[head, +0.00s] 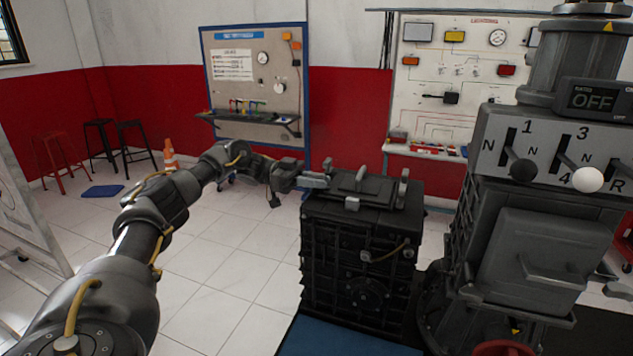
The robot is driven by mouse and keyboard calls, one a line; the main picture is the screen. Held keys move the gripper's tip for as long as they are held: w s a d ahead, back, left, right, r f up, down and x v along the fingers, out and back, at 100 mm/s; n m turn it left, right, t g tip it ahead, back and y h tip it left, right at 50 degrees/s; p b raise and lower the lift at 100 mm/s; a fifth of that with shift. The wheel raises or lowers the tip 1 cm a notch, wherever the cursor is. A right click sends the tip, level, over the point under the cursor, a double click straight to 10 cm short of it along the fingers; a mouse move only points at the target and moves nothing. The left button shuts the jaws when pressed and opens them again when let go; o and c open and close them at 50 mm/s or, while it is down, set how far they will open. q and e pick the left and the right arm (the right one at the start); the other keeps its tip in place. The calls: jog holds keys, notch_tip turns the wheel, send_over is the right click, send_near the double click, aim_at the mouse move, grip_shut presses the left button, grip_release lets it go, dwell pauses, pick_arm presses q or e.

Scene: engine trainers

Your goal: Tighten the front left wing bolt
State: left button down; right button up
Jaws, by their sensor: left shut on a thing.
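A dark gearbox-like unit (357,265) stands in the middle of the head view, with a raised cover on top. My left arm reaches in from the left, and my left gripper (314,181) is level with the cover's left edge. Its fingers are shut on a small part there, which looks like the front left wing bolt; the fingers mostly hide it. My right gripper is not in view.
A tall grey trainer (545,235) with shift levers and an "OFF" display (592,98) stands close at the right. Two wall boards (258,85) (460,85) are behind. Stools (62,160) and a cone (170,155) stand far left.

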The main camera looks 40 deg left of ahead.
pick_arm(q)
jog(key=c, duration=1.4)
grip_release()
jog(key=shift+s+a, duration=0.1)
jog(key=shift+a, duration=0.35)
jog(key=b+v, duration=0.2)
jog(key=v, duration=0.8)
